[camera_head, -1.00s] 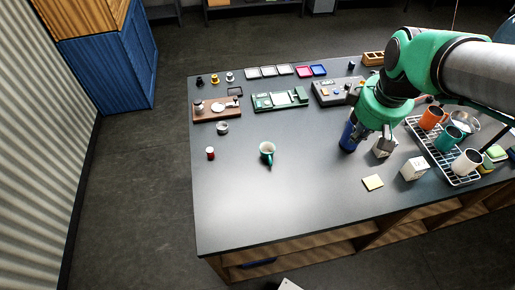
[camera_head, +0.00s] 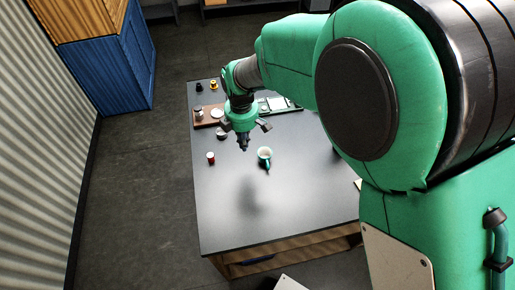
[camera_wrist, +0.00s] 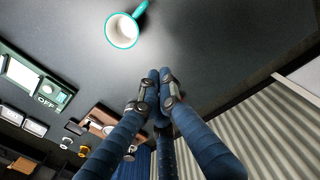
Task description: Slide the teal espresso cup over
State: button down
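The teal espresso cup (camera_head: 265,153) stands upright on the dark table (camera_head: 300,205), its handle toward the near side. Its pale inside shows in the wrist view, where the cup (camera_wrist: 122,31) is near the top, apart from my fingers. My gripper (camera_head: 244,147) hangs above the table, a little left of the cup in the head view. In the wrist view my gripper's fingertips (camera_wrist: 160,78) are drawn together with nothing between them.
A small red and white item (camera_head: 210,158) stands left of the cup. A wooden board (camera_head: 205,121) with small parts and a green board (camera_head: 279,104) lie behind. The table's front half is clear. My arm hides the right side of the table.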

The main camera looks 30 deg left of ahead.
aim_at(266, 159)
jog(key=shift+s+a+f, duration=0.25)
jog(key=shift+a, duration=0.05)
jog(key=shift+f, duration=0.15)
notch_tip(266, 159, down, 10)
jog(key=shift+r+b, duration=0.1)
jog(key=shift+b, duration=0.45)
jog(key=shift+w+d+r, duration=0.1)
jog(key=shift+w+d, duration=1.3)
jog(key=shift+w, duration=0.05)
